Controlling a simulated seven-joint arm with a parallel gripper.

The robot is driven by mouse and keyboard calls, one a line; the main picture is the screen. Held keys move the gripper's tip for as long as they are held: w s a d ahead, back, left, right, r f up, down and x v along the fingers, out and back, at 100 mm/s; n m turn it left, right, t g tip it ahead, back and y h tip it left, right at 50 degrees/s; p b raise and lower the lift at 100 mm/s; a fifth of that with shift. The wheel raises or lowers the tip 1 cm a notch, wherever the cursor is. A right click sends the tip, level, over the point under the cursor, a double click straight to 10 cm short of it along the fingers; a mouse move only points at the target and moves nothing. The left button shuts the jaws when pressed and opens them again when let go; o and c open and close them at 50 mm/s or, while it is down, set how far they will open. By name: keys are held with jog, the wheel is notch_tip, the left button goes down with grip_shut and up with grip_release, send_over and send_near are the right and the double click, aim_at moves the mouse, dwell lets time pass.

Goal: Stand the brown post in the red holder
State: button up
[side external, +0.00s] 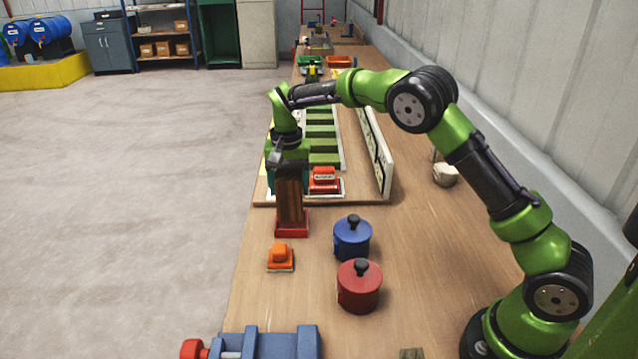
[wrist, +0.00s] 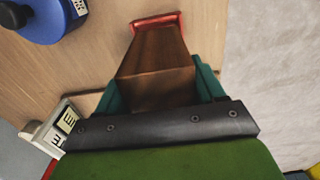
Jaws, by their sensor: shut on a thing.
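The brown post (side external: 290,200) is a dark wooden block, upright in the side external view. Its lower end is at the red holder (side external: 292,226), a low red base on the table. My gripper (side external: 290,172) is above the holder, shut on the upper part of the post. In the wrist view the post (wrist: 157,65) runs between the teal fingers of my gripper (wrist: 160,95) towards the holder (wrist: 158,19). The holder's far rim shows past the post's end. How deep the post sits is hidden.
A blue pot (side external: 352,239) and a red pot (side external: 359,286) stand to the right of the holder. An orange block (side external: 280,257) lies in front of it. A red labelled block (side external: 324,181) is close behind. A blue vise (side external: 265,343) is at the near edge.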

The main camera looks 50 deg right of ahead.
aim_at(290, 197)
jog(key=shift+f, duration=1.85)
jog(key=shift+f, duration=0.15)
jog(key=o, duration=1.3)
